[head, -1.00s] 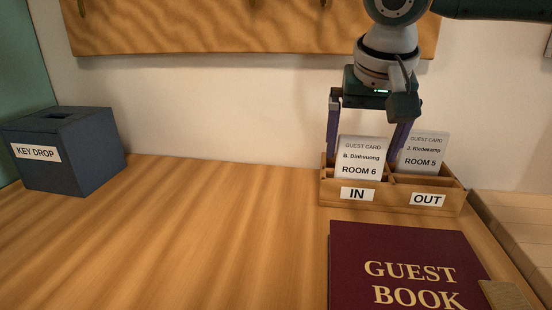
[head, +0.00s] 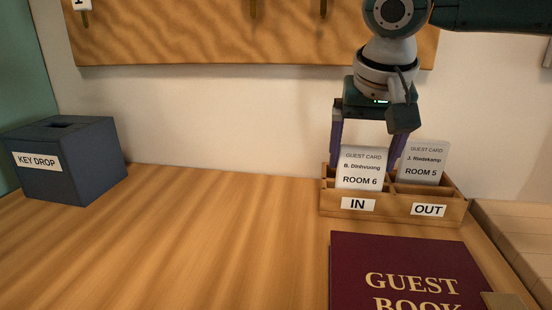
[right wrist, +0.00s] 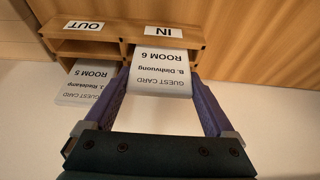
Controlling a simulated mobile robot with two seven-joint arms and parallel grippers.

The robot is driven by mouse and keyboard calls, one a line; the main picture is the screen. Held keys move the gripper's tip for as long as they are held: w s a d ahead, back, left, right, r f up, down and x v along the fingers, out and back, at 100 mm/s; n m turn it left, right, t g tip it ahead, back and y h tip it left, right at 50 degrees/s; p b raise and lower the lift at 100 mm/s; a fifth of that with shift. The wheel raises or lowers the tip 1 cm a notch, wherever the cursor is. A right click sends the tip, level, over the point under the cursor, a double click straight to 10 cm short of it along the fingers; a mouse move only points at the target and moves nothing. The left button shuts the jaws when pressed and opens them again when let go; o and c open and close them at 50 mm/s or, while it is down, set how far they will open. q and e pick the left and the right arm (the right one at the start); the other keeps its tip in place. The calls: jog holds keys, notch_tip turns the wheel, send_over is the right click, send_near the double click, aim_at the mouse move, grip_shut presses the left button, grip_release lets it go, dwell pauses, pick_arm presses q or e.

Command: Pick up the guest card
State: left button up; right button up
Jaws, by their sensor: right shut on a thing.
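The white guest card for Room 6 (head: 361,168), named B. Dinhvuong, stands upright in the IN compartment of the wooden card box (head: 391,205). The right wrist view also shows this card (right wrist: 160,73), with its lower end in the compartment. My right gripper (head: 366,158) comes from above, its purple fingers shut on the card's two side edges. A second guest card, for Room 5 (head: 423,163), leans in the OUT compartment, right beside the right finger. My left gripper is not in view.
A dark red guest book (head: 400,265) lies in front of the card box. A blue key drop box (head: 68,160) stands at the far left. A wooden board (head: 200,35) hangs on the wall behind. The desk's middle is clear.

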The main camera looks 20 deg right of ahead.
notch_tip(320, 180, up, 20)
jog(key=p, duration=0.1)
jog(key=shift+p, duration=0.35)
jog(key=o, duration=0.7)
grip_shut()
